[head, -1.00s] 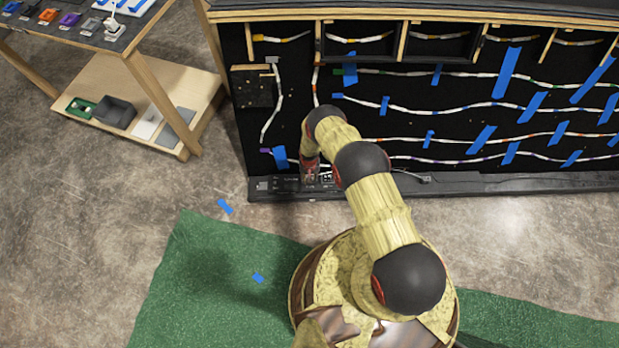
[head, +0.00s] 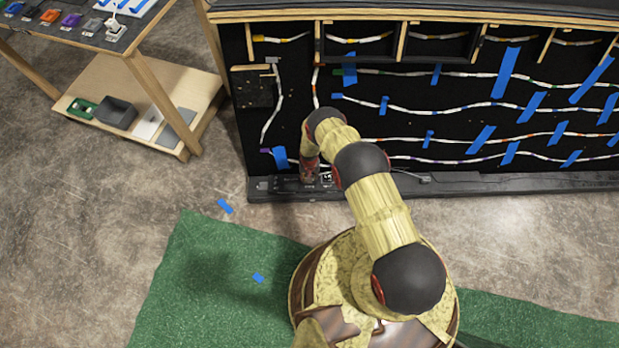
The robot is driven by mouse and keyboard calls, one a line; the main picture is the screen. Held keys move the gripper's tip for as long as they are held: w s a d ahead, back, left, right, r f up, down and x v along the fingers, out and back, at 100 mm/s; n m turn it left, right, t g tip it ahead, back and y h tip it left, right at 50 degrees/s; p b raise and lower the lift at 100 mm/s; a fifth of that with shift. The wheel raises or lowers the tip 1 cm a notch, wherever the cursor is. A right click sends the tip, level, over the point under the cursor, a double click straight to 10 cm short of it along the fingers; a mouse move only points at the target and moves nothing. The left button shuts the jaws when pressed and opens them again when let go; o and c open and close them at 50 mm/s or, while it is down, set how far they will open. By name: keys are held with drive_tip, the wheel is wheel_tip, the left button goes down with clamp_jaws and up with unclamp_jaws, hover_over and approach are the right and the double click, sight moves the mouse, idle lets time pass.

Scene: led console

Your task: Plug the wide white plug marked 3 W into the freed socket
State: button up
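My gripper (head: 309,178) is low at the front base ledge of the black console (head: 480,183), over a dark strip with small sockets or plugs (head: 286,184). The strip is partly hidden by my wrist. A small white-marked piece (head: 326,178) shows just right of my gripper; I cannot read its marking. My gripper's fingers are too small and hidden to tell whether they are open or hold anything. A white plug (head: 114,26) stands on the side table at the upper left; I cannot tell whether it is the wide plug marked 3 W.
The side table (head: 95,40) carries several coloured blocks, and its lower shelf (head: 178,78) holds a dark bin (head: 116,112). White cables and blue tape run across the console's back panel. A green mat (head: 200,270) lies on the floor.

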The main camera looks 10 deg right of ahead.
drive_tip(key=shift+s+f, duration=0.15)
drive_tip(key=shift+f, duration=0.3)
drive_tip(key=o, duration=1.1)
drive_tip(key=shift+f, duration=0.2)
drive_tip(key=shift+c, duration=0.2)
drive_tip(key=shift+o, duration=1)
drive_tip(key=shift+d+r, duration=0.1)
drive_tip(key=o, duration=0.6)
drive_tip(key=shift+r, duration=0.15)
drive_tip(key=shift+o, duration=0.5)
drive_tip(key=shift+r+p, duration=2)
drive_tip(key=shift+r, duration=1.55)
